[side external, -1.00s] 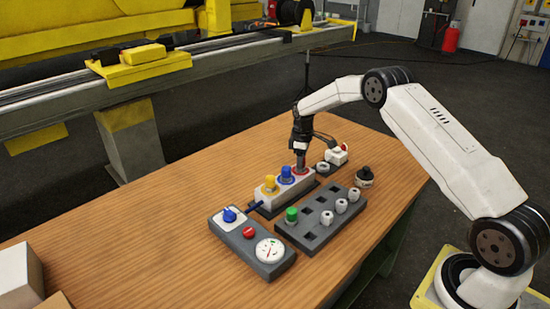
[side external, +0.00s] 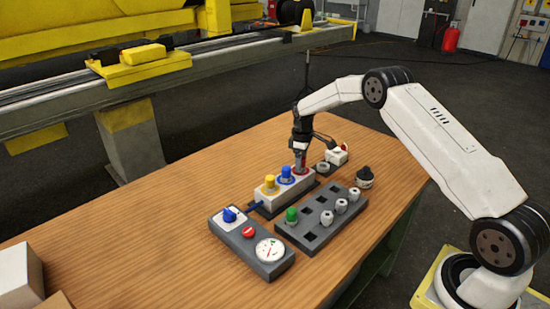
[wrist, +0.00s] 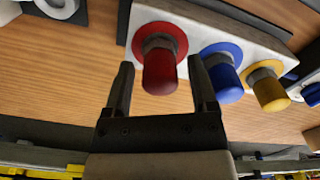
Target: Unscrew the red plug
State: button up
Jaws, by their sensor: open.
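The red plug (wrist: 160,75) stands in a red ring at one end of the white manifold block (side external: 270,197). My gripper (wrist: 162,85) is open in the wrist view, with one finger on either side of the red plug. A gap shows between the plug and the left finger; the right finger is closer to it. In the side view my gripper (side external: 300,168) points down at the red-ringed end of the block and hides most of the plug. The blue plug (side external: 286,175) and the yellow plug (side external: 269,183) stand in line on the same block.
A dark grey tray (side external: 330,228) holds a green plug (side external: 291,215) and several white fittings. A control box (side external: 245,250) with a blue knob, red button and gauge is at the front. A black-capped part (side external: 365,177) and a white part (side external: 337,156) stand nearby. Bare wood lies left.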

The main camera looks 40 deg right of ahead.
jog(key=m, duration=0.6)
jog(key=shift+m, duration=2.4)
jog(key=m, duration=1.2)
grip_shut()
jog(key=shift+n, duration=0.3)
